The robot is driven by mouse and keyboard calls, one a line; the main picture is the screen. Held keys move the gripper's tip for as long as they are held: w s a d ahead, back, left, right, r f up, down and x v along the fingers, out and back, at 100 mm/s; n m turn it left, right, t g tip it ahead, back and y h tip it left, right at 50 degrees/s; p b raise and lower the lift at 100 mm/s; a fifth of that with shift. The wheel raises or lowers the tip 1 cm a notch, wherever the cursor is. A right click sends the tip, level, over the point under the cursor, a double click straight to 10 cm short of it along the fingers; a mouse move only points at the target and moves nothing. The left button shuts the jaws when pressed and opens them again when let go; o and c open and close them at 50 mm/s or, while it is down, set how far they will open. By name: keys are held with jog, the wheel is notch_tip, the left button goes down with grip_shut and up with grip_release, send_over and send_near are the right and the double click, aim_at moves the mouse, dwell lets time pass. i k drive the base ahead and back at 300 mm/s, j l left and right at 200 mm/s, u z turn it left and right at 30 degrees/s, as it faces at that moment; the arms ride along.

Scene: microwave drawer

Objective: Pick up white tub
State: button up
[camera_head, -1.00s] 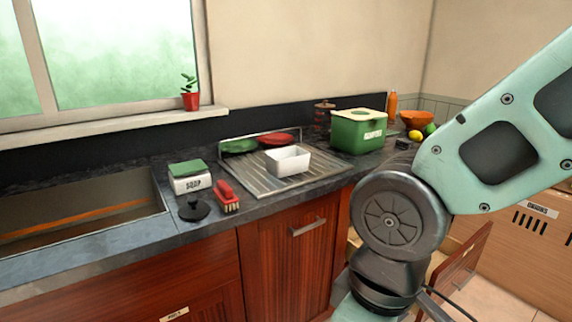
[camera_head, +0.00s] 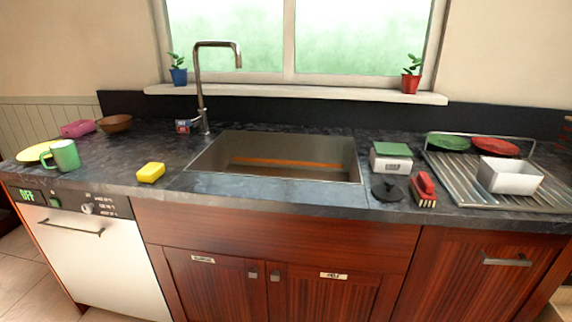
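The white tub (camera_head: 510,176) is a small open rectangular container. It sits upright on the ribbed metal draining rack (camera_head: 460,189) at the right of the counter. My gripper is not in view, and no part of my arm shows now.
A sink (camera_head: 275,158) with a tall tap (camera_head: 200,90) is left of the rack. Between them stand a soap box (camera_head: 391,158), a black plug (camera_head: 388,191) and a red brush (camera_head: 425,187). Green (camera_head: 448,142) and red (camera_head: 495,146) plates lie behind the tub. A green mug (camera_head: 65,155) stands far left.

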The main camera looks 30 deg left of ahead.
aim_at(500, 176)
jog(key=i+j, duration=0.4)
jog(key=j, duration=0.15)
jog(key=i+j, duration=0.35)
jog(key=j, duration=0.15)
jog(key=i+j+u, duration=0.1)
jog(key=i+j, duration=0.3)
jog(key=j, duration=0.15)
